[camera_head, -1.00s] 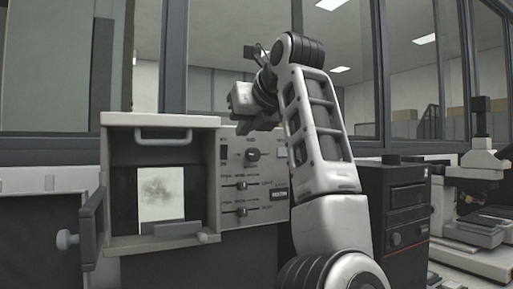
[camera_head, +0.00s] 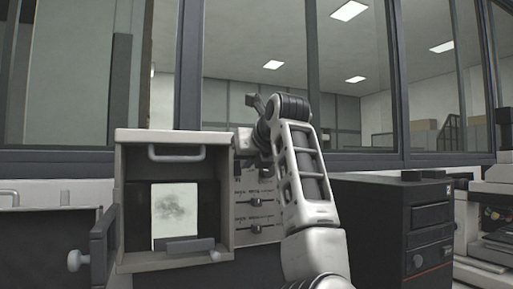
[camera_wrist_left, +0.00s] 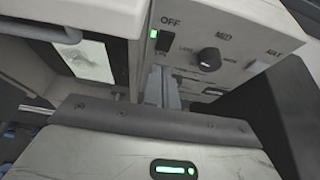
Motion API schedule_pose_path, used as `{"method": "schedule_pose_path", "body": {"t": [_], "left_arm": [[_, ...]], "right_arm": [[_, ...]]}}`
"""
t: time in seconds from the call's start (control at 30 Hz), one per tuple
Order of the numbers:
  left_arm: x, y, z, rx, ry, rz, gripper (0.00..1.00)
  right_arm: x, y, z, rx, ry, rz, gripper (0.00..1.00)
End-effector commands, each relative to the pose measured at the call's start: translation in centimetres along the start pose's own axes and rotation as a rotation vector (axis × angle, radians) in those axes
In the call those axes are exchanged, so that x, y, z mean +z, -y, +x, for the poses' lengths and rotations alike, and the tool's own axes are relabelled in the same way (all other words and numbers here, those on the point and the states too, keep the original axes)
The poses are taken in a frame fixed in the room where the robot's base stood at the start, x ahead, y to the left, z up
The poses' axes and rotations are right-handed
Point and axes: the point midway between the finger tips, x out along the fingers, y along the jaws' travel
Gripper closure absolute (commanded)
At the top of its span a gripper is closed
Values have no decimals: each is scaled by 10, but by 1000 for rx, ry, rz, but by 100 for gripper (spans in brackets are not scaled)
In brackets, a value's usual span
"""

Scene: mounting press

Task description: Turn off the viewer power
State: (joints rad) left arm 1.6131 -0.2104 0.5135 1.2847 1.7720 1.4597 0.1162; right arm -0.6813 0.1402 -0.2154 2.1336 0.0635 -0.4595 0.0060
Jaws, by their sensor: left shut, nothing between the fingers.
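The viewer is a pale box (camera_head: 127,200) holding a lit grey print (camera_head: 174,213), with a control panel (camera_head: 262,221) on its right side. In the left wrist view, the panel (camera_wrist_left: 262,25) has a dark rocker switch (camera_wrist_left: 165,37) under the word OFF, with a green light lit beside it. A round black knob (camera_wrist_left: 209,59) is to its right. My left gripper (camera_wrist_left: 166,82) is shut and empty, its fingertips just below the switch; I cannot tell whether they touch it. In the head view my arm hides the switch and knob. My right gripper is out of view.
A black computer-like tower (camera_head: 385,225) stands to the right of the panel, with pale lab equipment (camera_head: 490,215) beyond it. An open door or flap (camera_head: 103,236) with a knob sticks out at the viewer's left. Windows (camera_head: 330,75) are behind.

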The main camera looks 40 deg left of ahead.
Motion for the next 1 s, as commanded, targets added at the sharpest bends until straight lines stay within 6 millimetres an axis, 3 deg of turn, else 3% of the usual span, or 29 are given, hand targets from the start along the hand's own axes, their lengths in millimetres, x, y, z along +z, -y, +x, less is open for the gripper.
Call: {"method": "schedule_pose_path", "body": {"t": [0.07,0.33,1.0], "left_arm": [[1,-1,16,4,-1,1,100],[20,-1,42,1,0,-1,100],[25,0,50,0,0,-1,100]], "right_arm": [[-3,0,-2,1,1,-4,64],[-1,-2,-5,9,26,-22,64],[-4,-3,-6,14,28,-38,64]]}}
